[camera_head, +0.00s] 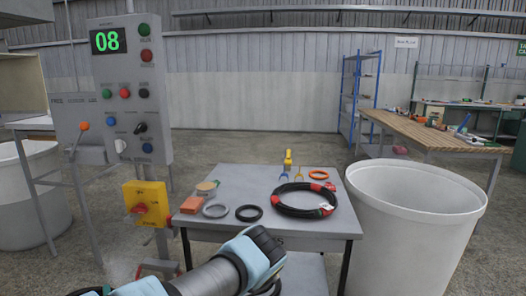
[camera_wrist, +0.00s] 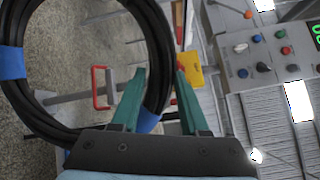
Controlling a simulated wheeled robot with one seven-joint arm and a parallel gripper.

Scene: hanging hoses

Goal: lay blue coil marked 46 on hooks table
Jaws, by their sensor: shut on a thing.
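In the wrist view, my gripper (camera_wrist: 160,88) has its green fingers closed on a black coil with blue bands (camera_wrist: 88,5). The coil hangs in a large loop to the left; part of it leaves the frame. No number on it is readable. In the head view, my arm's end is low in the middle, in front of the grey table (camera_head: 232,174); the fingers are hidden there. On the table lie small blue and yellow hook-like pieces (camera_head: 298,176) and a yellow upright piece (camera_head: 288,161).
A black coil with red bands (camera_head: 303,212) lies on the table's right part. A white bin (camera_head: 414,226) stands right; a control panel (camera_head: 127,91) stands left.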

